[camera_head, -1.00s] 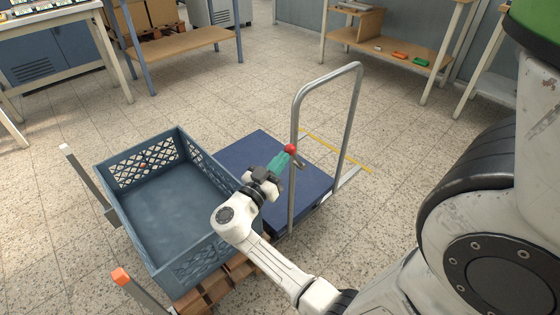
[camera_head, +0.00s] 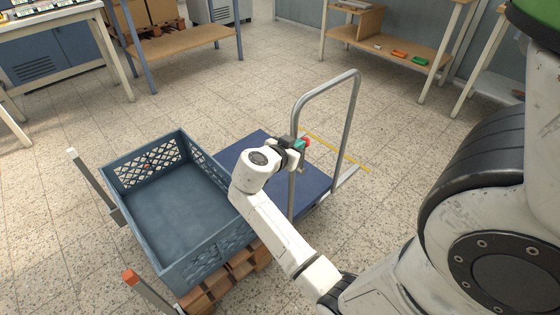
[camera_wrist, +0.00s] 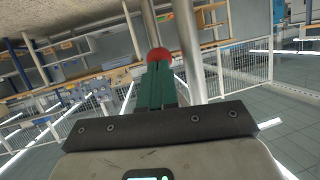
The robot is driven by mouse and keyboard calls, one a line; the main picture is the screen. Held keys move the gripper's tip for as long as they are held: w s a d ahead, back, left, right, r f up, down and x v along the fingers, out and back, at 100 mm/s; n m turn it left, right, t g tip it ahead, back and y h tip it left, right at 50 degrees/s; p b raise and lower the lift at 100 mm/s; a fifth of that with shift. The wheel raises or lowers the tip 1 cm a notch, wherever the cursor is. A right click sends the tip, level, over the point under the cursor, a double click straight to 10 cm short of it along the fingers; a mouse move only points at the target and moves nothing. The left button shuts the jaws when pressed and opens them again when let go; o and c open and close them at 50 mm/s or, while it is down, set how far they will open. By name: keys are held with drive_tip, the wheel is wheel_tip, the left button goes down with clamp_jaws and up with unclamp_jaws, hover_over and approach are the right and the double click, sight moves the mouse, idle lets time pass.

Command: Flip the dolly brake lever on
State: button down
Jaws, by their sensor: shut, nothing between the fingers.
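The dolly is a blue flat platform (camera_head: 318,184) with an upright grey tube handle (camera_head: 356,115). The brake lever's red knob (camera_head: 306,141) shows beside the near handle post. It also shows in the wrist view as a red ball (camera_wrist: 159,55) just beyond the fingertips. My gripper (camera_head: 299,144) is at the knob, its green fingers (camera_wrist: 156,85) shut with nothing between them. I cannot tell whether the fingertips touch the knob. The lever's stem is hidden behind the fingers and the post.
A blue-grey crate (camera_head: 133,213) stands on a wooden pallet (camera_head: 243,265) left of the dolly. A post with an orange top (camera_head: 131,277) stands near it. A yellow floor line (camera_head: 340,152) runs behind the handle.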

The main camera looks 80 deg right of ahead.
sight(306, 138)
drive_tip(key=d, duration=0.1)
drive_tip(key=s+d+t+y+p, duration=0.1)
drive_tip(key=d+y, duration=0.1)
drive_tip(key=shift+s+r+p, duration=0.3)
drive_tip(key=shift+s+r, duration=0.05)
drive_tip(key=shift+s, duration=0.05)
drive_tip(key=shift+s+d+f, duration=0.2)
drive_tip(key=shift+s+d, duration=0.25)
drive_tip(key=shift+d, duration=0.25)
